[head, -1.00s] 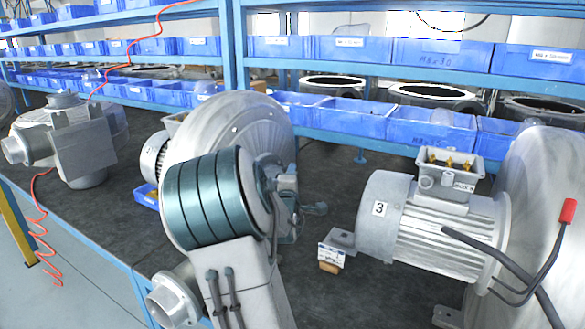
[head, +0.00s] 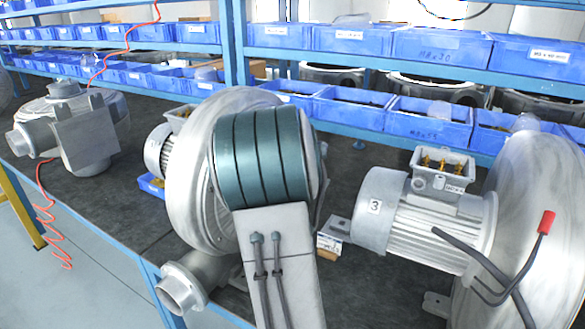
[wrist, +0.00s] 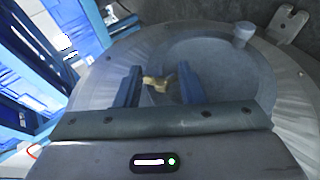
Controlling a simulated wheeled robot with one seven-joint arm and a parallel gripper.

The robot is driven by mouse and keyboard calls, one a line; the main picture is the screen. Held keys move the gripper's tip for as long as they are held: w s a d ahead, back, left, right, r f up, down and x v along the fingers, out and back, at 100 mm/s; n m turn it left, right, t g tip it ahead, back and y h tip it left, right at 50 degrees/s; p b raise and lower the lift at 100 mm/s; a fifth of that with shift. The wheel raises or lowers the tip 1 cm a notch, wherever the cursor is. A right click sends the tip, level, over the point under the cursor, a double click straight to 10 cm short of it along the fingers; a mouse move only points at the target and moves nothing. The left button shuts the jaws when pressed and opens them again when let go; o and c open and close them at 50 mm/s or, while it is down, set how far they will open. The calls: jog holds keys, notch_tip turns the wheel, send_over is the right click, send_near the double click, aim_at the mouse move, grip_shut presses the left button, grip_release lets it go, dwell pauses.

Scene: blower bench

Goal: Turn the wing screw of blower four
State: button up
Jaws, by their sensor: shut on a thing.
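In the wrist view, my gripper (wrist: 160,76) has its two blue fingers on either side of a small brass wing screw (wrist: 156,84). The jaws are shut on it, and the fingers partly cover its wings. The screw sits over a round grey metal face. In the head view, my teal-banded arm stands in front of the middle blower (head: 215,150) and hides my gripper and the screw. No number shows on this blower, so I cannot tell which one it is.
A motor labelled 3 (head: 400,220) stands to the right, with black cables and a red-tipped lead (head: 546,222). Another blower (head: 80,130) stands at left by a coiled red hose (head: 45,215). Blue bins (head: 430,118) line the shelves behind. A knob (wrist: 243,33) rises beyond the fingers.

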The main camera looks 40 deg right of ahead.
jog(key=shift+w+d+r+m+g+y+p, duration=0.1)
jog(key=shift+m+g+y+p, duration=0.25)
jog(key=shift+y+p, duration=0.6)
jog(key=shift+s+d+r+m+g+y+p, duration=0.15)
jog(key=shift+g+y+p, duration=0.35)
jog(key=shift+p, duration=0.7)
jog(key=shift+w+d+r+m+g+y+p, duration=0.1)
jog(key=shift+w+m+g+y+p, duration=0.2)
jog(key=shift+y+p, duration=0.65)
jog(key=shift+s+g+y+p, duration=0.1)
jog(key=shift+g+y+p, duration=0.3)
jog(key=shift+p, duration=0.1)
jog(key=o, duration=1)
jog(key=shift+f, duration=0.1)
jog(key=b+v, duration=0.3)
jog(key=v, duration=1.1)
jog(key=shift+b, duration=0.3)
